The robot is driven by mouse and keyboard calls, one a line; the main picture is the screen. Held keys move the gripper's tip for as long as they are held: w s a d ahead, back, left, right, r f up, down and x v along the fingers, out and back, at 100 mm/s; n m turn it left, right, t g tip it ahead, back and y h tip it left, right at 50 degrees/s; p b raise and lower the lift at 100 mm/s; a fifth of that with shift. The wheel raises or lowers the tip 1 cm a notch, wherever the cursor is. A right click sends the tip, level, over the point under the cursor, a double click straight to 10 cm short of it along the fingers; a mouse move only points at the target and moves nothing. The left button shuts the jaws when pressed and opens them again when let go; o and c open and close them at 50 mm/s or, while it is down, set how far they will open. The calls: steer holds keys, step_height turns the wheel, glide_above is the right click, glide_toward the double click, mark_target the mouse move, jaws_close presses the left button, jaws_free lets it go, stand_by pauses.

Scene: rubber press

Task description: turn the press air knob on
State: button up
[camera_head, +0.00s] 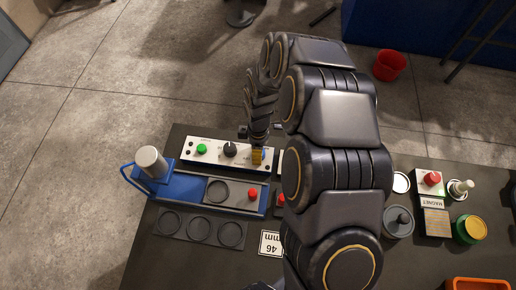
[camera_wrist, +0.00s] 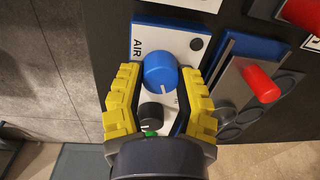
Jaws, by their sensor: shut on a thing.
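The air knob (camera_wrist: 160,70) is a round blue knob on a white panel (camera_wrist: 143,40), beside the printed word AIR in the wrist view. My gripper (camera_wrist: 160,82) has its yellow ridged fingers on either side of this knob and is shut on it. A small pale mark shows near the knob's lower edge. In the head view my gripper (camera_head: 257,156) is at the right end of the white panel (camera_head: 188,158), and the knob is mostly hidden there. A black knob (camera_head: 230,149) and a green button (camera_head: 202,148) sit further left on the same panel.
The blue press base (camera_head: 180,186) lies just in front of the panel, with a white cylinder (camera_head: 151,161) and a red button (camera_head: 252,194). A tray with round recesses (camera_head: 199,229) lies nearer. My arm covers the middle. Jars and a magnet block (camera_head: 436,222) stand right.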

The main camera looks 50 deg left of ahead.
steer(key=m, duration=0.4)
steer(key=shift+w, duration=0.1)
steer(key=m, duration=0.8)
steer(key=shift+m+y, duration=0.3)
steer(key=shift+m, duration=1.8)
steer(key=o, duration=1.1)
steer(key=shift+r, duration=0.1)
